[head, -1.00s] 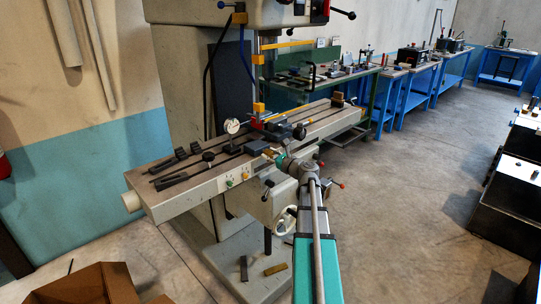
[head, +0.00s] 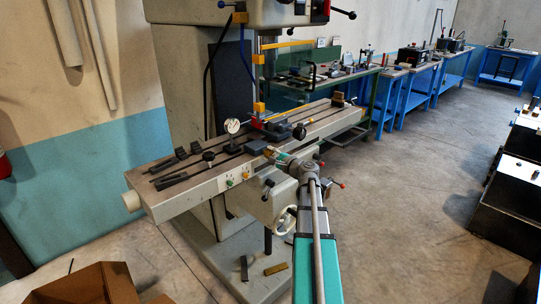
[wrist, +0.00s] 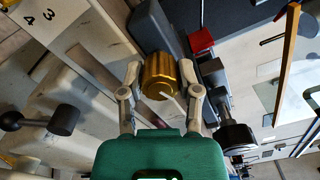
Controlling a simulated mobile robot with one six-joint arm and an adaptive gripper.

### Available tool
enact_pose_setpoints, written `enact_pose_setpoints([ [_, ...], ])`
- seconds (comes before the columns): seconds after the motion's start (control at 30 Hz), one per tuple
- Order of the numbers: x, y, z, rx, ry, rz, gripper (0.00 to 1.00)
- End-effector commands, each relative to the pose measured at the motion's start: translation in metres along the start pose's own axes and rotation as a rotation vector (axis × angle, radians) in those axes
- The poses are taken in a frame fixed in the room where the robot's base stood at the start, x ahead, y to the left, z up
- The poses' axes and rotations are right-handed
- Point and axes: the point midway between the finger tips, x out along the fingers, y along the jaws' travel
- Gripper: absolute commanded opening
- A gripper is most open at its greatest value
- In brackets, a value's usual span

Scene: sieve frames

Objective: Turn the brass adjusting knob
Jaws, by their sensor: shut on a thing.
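The brass knob (wrist: 159,75) is a ribbed golden cylinder in the middle of the wrist view. My gripper (wrist: 160,72) has one grey finger on each side of it, closed against it. A thin pale pointer or strip lies across the knob's near edge. In the head view my gripper (head: 273,152) is at the front edge of the machine table (head: 194,188), and the knob is too small there to make out clearly.
A dial gauge (head: 232,126) stands on the machine table behind my gripper. A handwheel (head: 285,222) is below. In the wrist view a black-knobbed lever (wrist: 62,119) is at left and a dark round knob (wrist: 236,135) at right. Open floor (head: 420,210) lies to the right.

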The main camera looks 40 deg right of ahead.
Motion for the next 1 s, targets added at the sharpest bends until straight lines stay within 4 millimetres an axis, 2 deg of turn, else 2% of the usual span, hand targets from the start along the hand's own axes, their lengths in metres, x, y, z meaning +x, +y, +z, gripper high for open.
enact_pose_setpoints([
  [1.0,0.0004,0.0014,-0.0009,-0.963,-0.001,0.000,0.00],
])
